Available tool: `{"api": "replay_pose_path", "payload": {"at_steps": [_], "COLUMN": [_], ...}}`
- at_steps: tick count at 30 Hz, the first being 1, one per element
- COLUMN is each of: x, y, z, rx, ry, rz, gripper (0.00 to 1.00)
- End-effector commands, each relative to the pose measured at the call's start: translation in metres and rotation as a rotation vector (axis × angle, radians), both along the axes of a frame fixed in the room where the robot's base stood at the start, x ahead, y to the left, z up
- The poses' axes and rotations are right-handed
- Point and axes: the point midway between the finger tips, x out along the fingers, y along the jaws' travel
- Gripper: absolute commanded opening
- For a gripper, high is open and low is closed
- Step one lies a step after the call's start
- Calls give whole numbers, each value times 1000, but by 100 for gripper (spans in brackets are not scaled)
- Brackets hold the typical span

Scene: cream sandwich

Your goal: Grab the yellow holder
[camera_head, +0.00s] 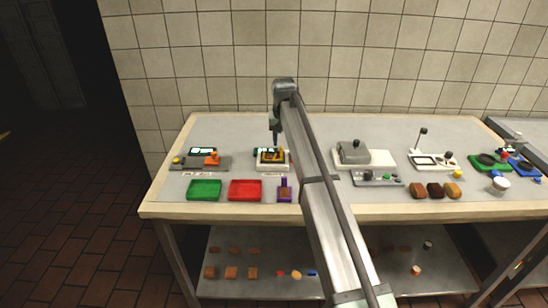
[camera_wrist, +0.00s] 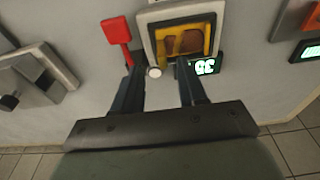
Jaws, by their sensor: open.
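The yellow holder (camera_wrist: 209,36) sits inside a pale square frame (camera_wrist: 149,42) at the top centre of the wrist view. Something brown (camera_wrist: 183,38) lies within the holder. In the head view the holder (camera_head: 271,155) is a small yellow and dark patch on a white device. My gripper (camera_wrist: 157,72) is open and empty. Its two fingers point toward the frame, with the tips just short of it in the wrist view. In the head view my gripper (camera_head: 275,135) hangs above the device. I cannot tell the exact height.
A red lever (camera_wrist: 118,31) stands left of the frame, and a lit display (camera_wrist: 208,66) lies beside it. Green (camera_head: 205,190) and red (camera_head: 245,190) trays and a purple object (camera_head: 285,190) sit in front. A grey press-like device (camera_head: 354,151) stands to the right.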

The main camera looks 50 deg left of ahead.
Motion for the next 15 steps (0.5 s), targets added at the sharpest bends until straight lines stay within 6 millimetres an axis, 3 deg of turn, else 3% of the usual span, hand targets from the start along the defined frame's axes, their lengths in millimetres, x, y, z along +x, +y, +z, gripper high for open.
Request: {"api": "replay_pose_path", "payload": {"at_steps": [10, 15], "x": [2, 3], "y": [6, 8], "z": [-40, -49], "rx": [-1, 0], "ry": [1, 0], "rz": [0, 0], "gripper": [42, 42]}}
